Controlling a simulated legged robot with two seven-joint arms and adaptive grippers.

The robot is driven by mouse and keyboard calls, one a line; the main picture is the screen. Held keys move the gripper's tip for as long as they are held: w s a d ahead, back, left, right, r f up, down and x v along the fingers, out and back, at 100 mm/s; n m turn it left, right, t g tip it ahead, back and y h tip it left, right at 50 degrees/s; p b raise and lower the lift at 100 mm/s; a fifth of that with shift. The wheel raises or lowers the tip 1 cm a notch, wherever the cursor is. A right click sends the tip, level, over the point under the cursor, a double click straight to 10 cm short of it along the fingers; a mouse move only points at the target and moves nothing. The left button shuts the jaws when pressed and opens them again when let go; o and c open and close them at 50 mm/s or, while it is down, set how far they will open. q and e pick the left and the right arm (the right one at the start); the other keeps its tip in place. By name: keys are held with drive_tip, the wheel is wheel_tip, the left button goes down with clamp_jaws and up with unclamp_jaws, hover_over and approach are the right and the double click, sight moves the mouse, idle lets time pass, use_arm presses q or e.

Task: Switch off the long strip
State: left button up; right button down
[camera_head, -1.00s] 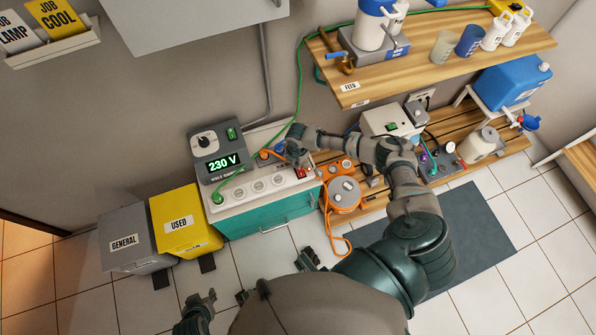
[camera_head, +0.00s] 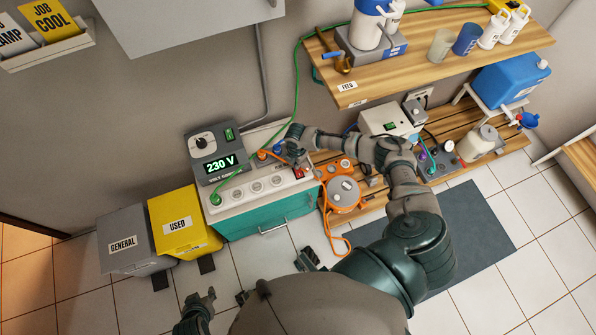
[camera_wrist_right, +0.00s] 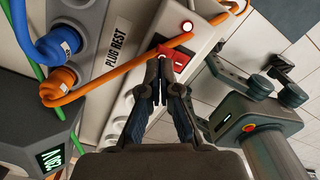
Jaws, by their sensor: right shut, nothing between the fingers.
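The long strip (camera_head: 250,189) is a white multi-socket strip along the top of the teal cabinet. Its right end has a red rocker switch (camera_head: 299,173), which also shows in the right wrist view (camera_wrist_right: 176,57). My right gripper (camera_head: 296,163) is over that end. In the right wrist view its shut, empty fingertips (camera_wrist_right: 163,64) are at the red switch and partly hide it; I cannot tell whether they touch. My left gripper (camera_head: 199,299) is low at the left, empty and open, far from the strip.
An orange cable (camera_wrist_right: 130,66) crosses close to my right fingertips from a plug on the grey plug rest (camera_wrist_right: 112,48). The 230 V box (camera_head: 212,152) stands behind the strip. An orange reel (camera_head: 343,193) sits to the right. Yellow and grey bins stand left.

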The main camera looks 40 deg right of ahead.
use_arm(q)
drive_tip(key=shift+d+r, duration=0.1)
drive_tip(key=shift+d, duration=0.2)
use_arm(e)
drive_tip(key=shift+d+f, duration=0.1)
drive_tip(key=shift+d, duration=0.15)
use_arm(q)
drive_tip(key=shift+s+a+f, duration=0.2)
drive_tip(key=shift+a, duration=0.1)
use_arm(e)
drive_tip(key=shift+a, duration=0.3)
use_arm(q)
drive_tip(key=shift+d+f, duration=0.2)
drive_tip(key=shift+d, duration=0.05)
use_arm(e)
drive_tip(key=shift+d+f, duration=0.2)
drive_tip(key=shift+f, duration=0.2)
use_arm(q)
drive_tip(key=shift+a+f+b, duration=0.15)
drive_tip(key=shift+f+b, duration=0.1)
drive_tip(key=shift+b, duration=0.2)
use_arm(e)
drive_tip(key=shift+a+f, duration=0.1)
drive_tip(key=shift+f, duration=0.2)
